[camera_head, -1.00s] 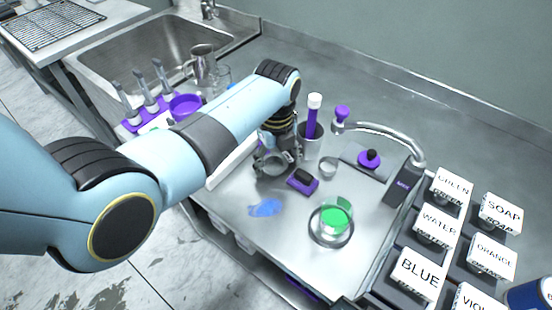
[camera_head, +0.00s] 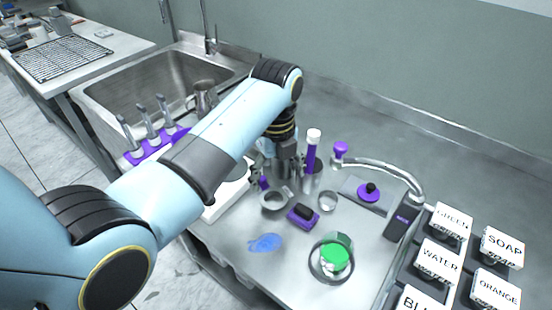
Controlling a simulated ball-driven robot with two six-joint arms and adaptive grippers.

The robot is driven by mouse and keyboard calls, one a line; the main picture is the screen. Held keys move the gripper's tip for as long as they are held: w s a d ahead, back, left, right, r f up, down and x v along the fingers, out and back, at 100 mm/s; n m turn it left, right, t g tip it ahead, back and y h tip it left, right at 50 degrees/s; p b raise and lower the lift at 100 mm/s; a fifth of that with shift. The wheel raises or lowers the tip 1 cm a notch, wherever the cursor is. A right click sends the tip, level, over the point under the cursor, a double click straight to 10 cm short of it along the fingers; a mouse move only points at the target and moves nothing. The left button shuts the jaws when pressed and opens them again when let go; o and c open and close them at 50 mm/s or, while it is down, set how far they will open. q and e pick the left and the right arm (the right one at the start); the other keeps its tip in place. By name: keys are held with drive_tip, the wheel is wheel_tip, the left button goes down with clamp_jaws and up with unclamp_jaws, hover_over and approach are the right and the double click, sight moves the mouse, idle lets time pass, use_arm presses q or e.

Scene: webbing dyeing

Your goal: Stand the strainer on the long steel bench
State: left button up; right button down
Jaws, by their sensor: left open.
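A small round metal cup with a dark inside, which looks like the strainer (camera_head: 273,202), stands on the long steel bench (camera_head: 300,268). It sits just below my left gripper (camera_head: 279,178), left of a purple-and-black block. My left gripper is open, with its fingers just above and behind the strainer, and they look apart from it. My forearm hides part of the bench behind. My right gripper is not in view.
Close by are the purple block (camera_head: 303,215), a small metal cup (camera_head: 328,202), a white-capped purple tube (camera_head: 313,150) in a metal holder, a blue smear (camera_head: 265,243) and a green-topped glass (camera_head: 334,257). A curved tap (camera_head: 385,167) and labelled boxes (camera_head: 439,261) are at right.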

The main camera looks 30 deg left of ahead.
use_arm(q)
drive_tip(key=shift+r, duration=2.3)
drive_tip(key=s+a+r+n+t+y, duration=0.1)
drive_tip(key=s+a+r+n+t, duration=0.15)
drive_tip(key=s+n, duration=0.85)
drive_tip(key=s+a+r+n+t, duration=0.1)
drive_tip(key=s+a+r+n, duration=0.25)
drive_tip(key=s+n, duration=0.8)
wheel_tip(320, 180, down, 34)
drive_tip(key=a+f+g+b, duration=0.1)
drive_tip(key=a+b, duration=0.1)
drive_tip(key=b, duration=0.8)
drive_tip(key=s+f+b, duration=0.5)
drive_tip(key=s+f, duration=0.5)
drive_tip(key=f, duration=0.3)
drive_tip(key=s+a+f+n+g+b, duration=0.1)
drive_tip(key=s+f+b, duration=0.4)
drive_tip(key=s+f, duration=0.5)
wheel_tip(320, 180, down, 4)
drive_tip(key=shift+s+f, duration=0.2)
drive_tip(key=shift+f, duration=0.05)
